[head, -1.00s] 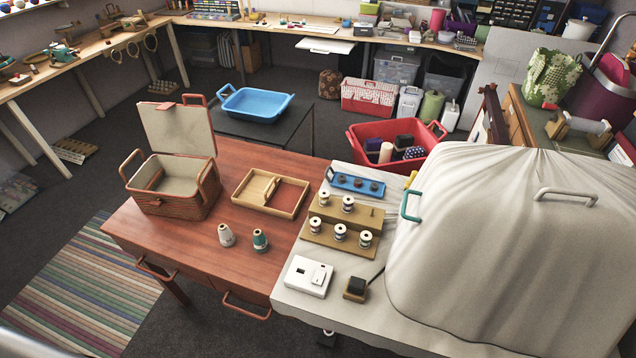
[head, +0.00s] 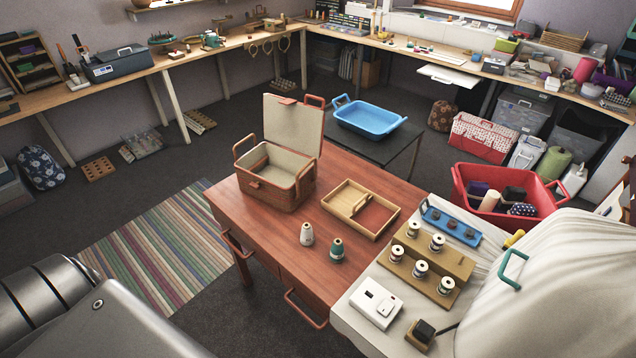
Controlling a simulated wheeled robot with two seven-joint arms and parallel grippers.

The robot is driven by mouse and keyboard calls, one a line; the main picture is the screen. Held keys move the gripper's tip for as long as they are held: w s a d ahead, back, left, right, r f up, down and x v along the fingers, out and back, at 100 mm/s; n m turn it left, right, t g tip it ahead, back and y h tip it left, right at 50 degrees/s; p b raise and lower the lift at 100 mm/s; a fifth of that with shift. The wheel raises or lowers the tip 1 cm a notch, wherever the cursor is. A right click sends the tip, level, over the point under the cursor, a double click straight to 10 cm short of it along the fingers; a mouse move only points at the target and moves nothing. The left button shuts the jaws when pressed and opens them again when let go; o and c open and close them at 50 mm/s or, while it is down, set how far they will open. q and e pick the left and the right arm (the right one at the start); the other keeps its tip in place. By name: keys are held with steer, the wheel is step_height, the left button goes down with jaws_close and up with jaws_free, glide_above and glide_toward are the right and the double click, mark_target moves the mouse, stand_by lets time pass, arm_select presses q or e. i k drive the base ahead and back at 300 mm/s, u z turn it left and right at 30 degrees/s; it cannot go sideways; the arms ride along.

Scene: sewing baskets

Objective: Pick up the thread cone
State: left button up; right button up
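Two thread cones stand upright on the brown wooden table (head: 262,219) in the head view. One is white with a greyish top (head: 307,234). The other is dark green with a white base (head: 337,249) and stands just to its right. They are close together but apart, near the table's front edge. Neither of my grippers is in view. Part of my own body fills the lower left corner, with no fingers showing.
At right are a spool stand (head: 458,262), a white box (head: 375,303) and a cloth-covered bulk (head: 560,280). Striped rug (head: 160,245) at left.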

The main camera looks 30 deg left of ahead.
mark_target(307, 236)
steer(key=u, duration=0.9)
steer(key=k, duration=0.15)
